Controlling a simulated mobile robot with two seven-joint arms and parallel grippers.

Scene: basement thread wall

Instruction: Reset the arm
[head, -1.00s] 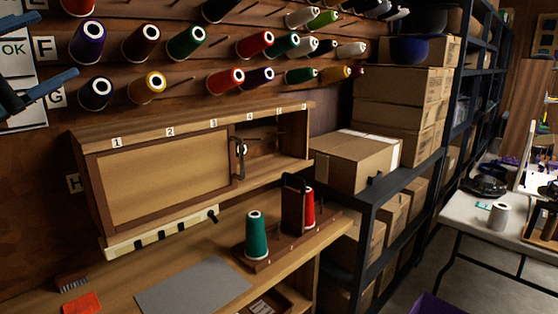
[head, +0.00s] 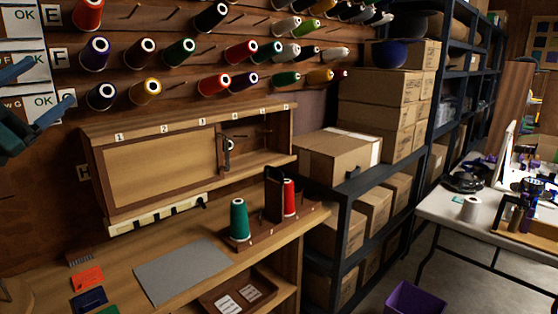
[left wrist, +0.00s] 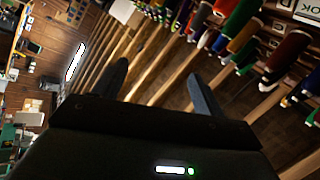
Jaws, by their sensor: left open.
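My left gripper (head: 40,100) is at the far left edge of the head view, raised in front of the thread wall and its paper cards. In the left wrist view its two fingers (left wrist: 157,85) stand wide apart with nothing between them. Thread spools (left wrist: 238,22) hang on the wall beyond the fingers, apart from them. My right gripper is in neither view.
A wooden bench with a grey mat (head: 182,270) stands below the wall cabinet (head: 160,178). A green spool (head: 239,219) and a red spool (head: 289,198) stand on a peg rack. Cardboard boxes (head: 338,158) fill dark shelving. A purple bin (head: 414,298) is on the floor.

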